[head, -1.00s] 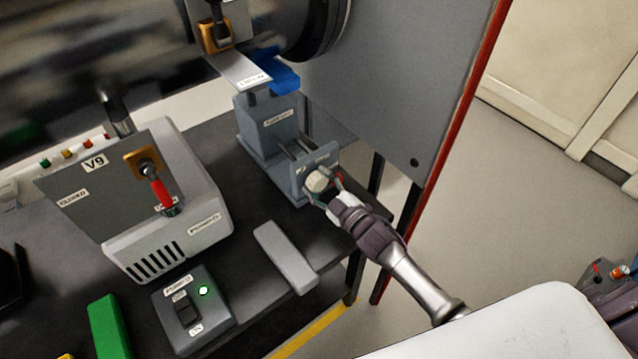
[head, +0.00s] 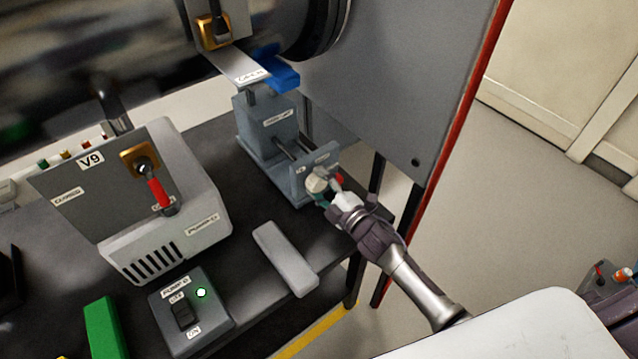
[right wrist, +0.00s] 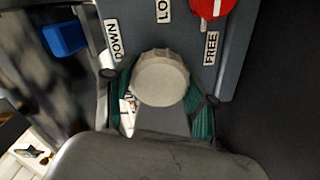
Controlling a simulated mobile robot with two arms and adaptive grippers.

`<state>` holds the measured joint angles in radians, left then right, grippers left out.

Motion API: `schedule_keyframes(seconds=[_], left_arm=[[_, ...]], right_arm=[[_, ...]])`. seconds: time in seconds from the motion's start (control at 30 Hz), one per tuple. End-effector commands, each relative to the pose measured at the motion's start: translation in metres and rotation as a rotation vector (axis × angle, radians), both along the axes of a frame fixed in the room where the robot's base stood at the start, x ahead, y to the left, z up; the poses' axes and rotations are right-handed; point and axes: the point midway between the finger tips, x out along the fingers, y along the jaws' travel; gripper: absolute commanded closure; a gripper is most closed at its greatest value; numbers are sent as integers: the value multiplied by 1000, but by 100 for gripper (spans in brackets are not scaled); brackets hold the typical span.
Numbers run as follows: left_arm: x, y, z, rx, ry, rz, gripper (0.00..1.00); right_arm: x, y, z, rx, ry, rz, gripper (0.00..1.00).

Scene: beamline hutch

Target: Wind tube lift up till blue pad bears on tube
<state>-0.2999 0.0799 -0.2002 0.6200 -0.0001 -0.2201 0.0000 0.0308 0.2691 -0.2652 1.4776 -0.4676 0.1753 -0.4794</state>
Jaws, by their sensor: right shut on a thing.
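The tube lift (head: 262,132) is a grey block on a base at the bench's far right corner, with a blue pad (head: 283,75) on top. The pad is close under the dark tube (head: 120,45) and its flanges; I cannot tell whether they touch. My right gripper (head: 321,190) is shut on the pale round knob (head: 316,181) on the lift's front plate. In the right wrist view, its green-lined fingers sit on both sides of the knob (right wrist: 160,80). The plate has a DOWN label and a red lock knob (right wrist: 211,6) by a FREE label. My left gripper is out of view.
A labelled metal strip (head: 240,68) hangs beside the pad. A V9 controller box (head: 190,225) with a red lever, a switch box (head: 190,310) with a lit green lamp, a grey bar (head: 285,258) and a green block (head: 105,325) are on the black bench.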

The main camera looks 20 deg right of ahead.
Motion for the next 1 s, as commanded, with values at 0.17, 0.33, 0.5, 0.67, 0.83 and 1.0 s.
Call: schedule_keyframes(seconds=[0.17,0.33,0.5,0.67,0.83,1.0], left_arm=[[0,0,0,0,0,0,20],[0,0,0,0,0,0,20],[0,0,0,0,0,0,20],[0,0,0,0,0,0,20],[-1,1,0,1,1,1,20],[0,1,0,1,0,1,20]], right_arm=[[-1,0,-3,-3,6,-1,79],[-1,0,-3,-2,6,-1,42],[-1,0,-2,-2,4,0,20],[0,0,-1,-1,2,0,20],[-3,-1,-1,0,2,0,20],[-25,-9,-2,0,4,0,20]])
